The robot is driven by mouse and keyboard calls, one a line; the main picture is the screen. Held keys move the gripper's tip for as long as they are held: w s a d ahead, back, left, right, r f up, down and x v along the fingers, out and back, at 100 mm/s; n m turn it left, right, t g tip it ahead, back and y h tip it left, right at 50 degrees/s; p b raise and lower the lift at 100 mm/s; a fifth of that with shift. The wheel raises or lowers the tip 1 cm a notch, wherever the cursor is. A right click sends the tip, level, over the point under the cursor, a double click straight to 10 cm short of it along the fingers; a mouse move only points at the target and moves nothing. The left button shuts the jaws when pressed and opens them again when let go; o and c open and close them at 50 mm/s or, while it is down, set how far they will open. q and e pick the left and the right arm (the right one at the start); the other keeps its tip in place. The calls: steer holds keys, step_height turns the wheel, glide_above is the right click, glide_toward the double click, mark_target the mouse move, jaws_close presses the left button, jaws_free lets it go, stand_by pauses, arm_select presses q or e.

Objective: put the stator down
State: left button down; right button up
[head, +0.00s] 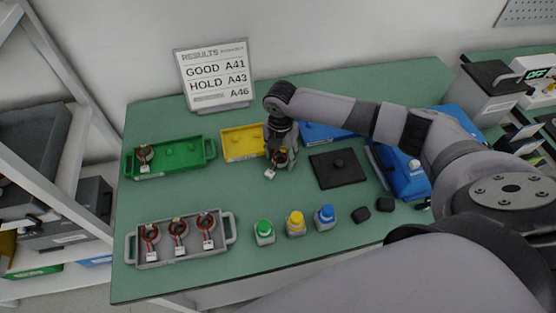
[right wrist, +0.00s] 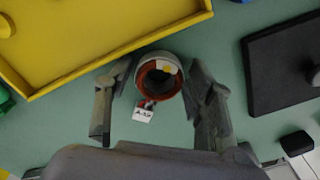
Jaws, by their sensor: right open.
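A stator (right wrist: 146,70) with a grey ring, red-brown windings and a white tag stands on the green table just in front of the yellow tray (head: 240,155). In the head view this stator (head: 280,158) is partly covered by my right gripper (head: 281,150). In the right wrist view the fingers of my right gripper (right wrist: 157,78) are open, one on each side of the stator; the left finger is very close to it, and I cannot tell whether they touch. The tag's writing is too small to read surely. My left gripper is not in view.
A green tray (head: 181,171) holds one stator; a grey tray (head: 178,258) holds three. A black plate (head: 340,181) lies right of the gripper. A results sign (head: 215,75) stands behind.

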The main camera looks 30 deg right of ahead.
steer(key=shift+c, duration=0.5)
steer(key=shift+r, duration=0.1)
steer(key=c, duration=1.1)
